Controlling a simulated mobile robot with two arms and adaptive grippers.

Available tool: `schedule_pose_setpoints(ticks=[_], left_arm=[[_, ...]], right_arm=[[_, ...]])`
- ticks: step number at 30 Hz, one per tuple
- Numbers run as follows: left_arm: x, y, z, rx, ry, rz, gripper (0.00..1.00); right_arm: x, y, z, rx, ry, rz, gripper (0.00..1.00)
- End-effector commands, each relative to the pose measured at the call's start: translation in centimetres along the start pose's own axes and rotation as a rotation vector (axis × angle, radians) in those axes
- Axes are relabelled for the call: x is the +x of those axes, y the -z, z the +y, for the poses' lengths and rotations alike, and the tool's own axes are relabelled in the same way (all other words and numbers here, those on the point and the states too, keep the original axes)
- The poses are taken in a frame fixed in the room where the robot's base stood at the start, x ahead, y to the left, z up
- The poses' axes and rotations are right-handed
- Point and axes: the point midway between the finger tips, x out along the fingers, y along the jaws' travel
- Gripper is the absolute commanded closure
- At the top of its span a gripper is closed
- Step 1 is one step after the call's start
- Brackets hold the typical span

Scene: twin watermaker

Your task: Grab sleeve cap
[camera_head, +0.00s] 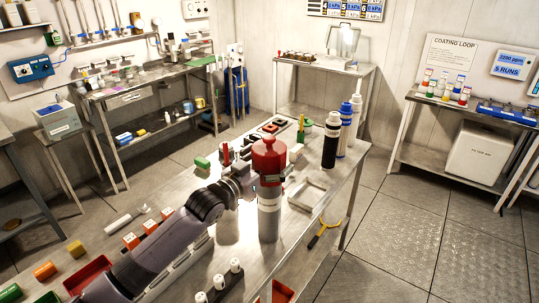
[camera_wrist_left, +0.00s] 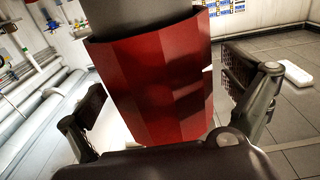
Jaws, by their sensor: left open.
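The red sleeve cap (camera_head: 268,158) sits upright on top of a tall grey and white cylinder (camera_head: 269,215) at the middle of the steel bench. My left gripper (camera_head: 268,182) is at the cap's lower part, reaching in from the left. In the left wrist view the faceted red cap (camera_wrist_left: 155,85) fills the space between my open fingers (camera_wrist_left: 168,108), with gaps on both sides, so no grip shows. A grey round part appears above the red in that view. The cap's far side is hidden. My right gripper is not in view.
A dark bottle (camera_head: 331,140) and blue-and-white bottles (camera_head: 345,128) stand behind to the right. A pale tray (camera_head: 308,194) lies right of the cylinder. White-topped pegs (camera_head: 219,283) stand in front. Orange-red blocks (camera_head: 131,241) lie at left beneath my arm.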

Motion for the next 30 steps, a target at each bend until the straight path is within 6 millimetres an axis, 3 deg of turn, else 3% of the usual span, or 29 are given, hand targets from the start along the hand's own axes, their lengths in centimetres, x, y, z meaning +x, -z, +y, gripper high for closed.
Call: schedule_pose_setpoints(ticks=[8, 30], left_arm=[[0.3, -0.1, 0.0, 0.0, 0.0, 0.0, 0.02], [0.3, -0.1, 0.0, 0.0, 0.0, 0.0, 0.5]], right_arm=[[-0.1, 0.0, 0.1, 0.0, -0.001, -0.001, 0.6], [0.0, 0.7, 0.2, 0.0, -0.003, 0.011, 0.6]])
